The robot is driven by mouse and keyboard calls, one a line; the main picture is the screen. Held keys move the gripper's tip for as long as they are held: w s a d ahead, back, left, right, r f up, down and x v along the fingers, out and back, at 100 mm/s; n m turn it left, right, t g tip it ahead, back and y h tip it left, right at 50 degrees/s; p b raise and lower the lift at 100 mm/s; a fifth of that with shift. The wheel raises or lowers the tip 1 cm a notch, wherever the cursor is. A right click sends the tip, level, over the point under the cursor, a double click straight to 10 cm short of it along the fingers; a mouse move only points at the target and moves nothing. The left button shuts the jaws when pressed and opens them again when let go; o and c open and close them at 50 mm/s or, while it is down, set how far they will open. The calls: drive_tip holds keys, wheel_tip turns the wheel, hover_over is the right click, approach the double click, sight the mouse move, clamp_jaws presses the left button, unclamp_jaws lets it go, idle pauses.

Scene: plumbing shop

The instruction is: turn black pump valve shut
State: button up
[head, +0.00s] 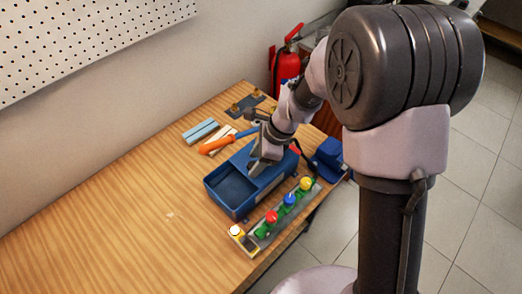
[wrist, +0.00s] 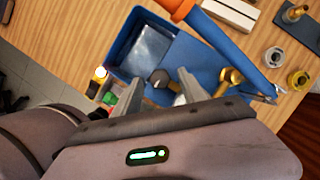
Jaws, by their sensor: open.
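A blue pump unit with an open tank (head: 230,190) stands on the wooden bench in the head view; the same tank shows in the wrist view (wrist: 145,48). A small black knob (wrist: 160,77), which looks like the black valve, sits on the blue pump lid in the wrist view. My gripper (head: 258,170) reaches down over the pump. In the wrist view its two fingers (wrist: 161,82) are apart, with the black knob between their tips. I cannot tell whether either finger touches it. In the head view my gripper and arm hide the knob.
A row of red, blue and yellow valve knobs (head: 288,200) stands along the bench's front edge. An orange-handled tool (head: 215,145) lies beside the pump. A brass fitting (wrist: 230,77) is right of the gripper in the wrist view. The bench's left part is clear.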

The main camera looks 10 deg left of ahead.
drive_tip(key=p+v, duration=0.3)
drive_tip(key=v, duration=1.4)
drive_tip(key=shift+p, duration=0.4)
drive_tip(key=s+d+f+n+t+h+b, duration=0.1)
drive_tip(key=s+d+f+n+t+b, duration=0.2)
drive_tip(key=s+d+n+b, duration=0.2)
drive_tip(key=s+d+f+n+t+h+b, duration=0.1)
drive_tip(key=s+d+f+n+t+b, duration=0.2)
drive_tip(key=s+n+b, duration=0.4)
drive_tip(key=s+d+f+b, duration=0.1)
drive_tip(key=s+d+b, duration=0.1)
drive_tip(key=s+b, duration=0.3)
drive_tip(key=shift+s+d+h+b, duration=0.3)
drive_tip(key=shift+s, duration=0.05)
drive_tip(key=shift+o, duration=0.2)
